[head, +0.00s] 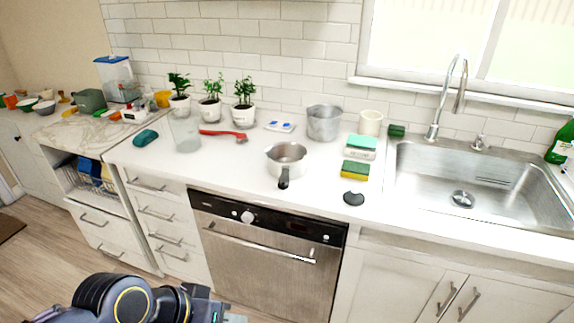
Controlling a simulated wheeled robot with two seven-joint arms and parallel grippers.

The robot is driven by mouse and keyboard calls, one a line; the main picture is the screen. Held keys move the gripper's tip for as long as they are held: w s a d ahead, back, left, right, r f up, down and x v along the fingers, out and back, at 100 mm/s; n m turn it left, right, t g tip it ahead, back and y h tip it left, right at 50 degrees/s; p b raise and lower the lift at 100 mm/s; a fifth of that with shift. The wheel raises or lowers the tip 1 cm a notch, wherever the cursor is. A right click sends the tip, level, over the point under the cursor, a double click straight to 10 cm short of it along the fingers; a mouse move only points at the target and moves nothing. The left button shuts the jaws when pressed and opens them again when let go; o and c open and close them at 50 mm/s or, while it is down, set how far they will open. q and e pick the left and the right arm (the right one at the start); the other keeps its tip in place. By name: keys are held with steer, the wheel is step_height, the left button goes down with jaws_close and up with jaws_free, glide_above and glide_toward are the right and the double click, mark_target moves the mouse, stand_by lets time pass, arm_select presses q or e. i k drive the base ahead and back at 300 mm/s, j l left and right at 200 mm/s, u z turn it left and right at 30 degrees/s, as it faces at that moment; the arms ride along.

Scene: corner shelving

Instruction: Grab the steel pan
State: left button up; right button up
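A steel pan (286,153) with a dark handle sits upright on the white counter, above the dishwasher. Its handle points toward the front edge. My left arm comes in at the bottom left, low in front of the cabinets and well short of the pan. Only part of my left gripper (232,318) shows at the bottom edge; its fingers are cut off, so I cannot tell whether it is open. My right gripper is out of view. Nothing touches the pan.
A larger metal pot (324,123) stands behind the pan. A yellow-green sponge (355,171) and a black disc (353,199) lie to its right, a red tool (222,134) and a clear glass container (185,132) to its left. The sink (470,222) is further right.

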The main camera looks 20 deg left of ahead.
mark_target(286, 160)
steer(key=u, duration=0.75)
steer(key=i+l+u, duration=0.35)
steer(key=u, duration=0.15)
steer(key=i+l+u, duration=0.5)
steer(key=i+l, duration=0.1)
steer(key=l, duration=0.25)
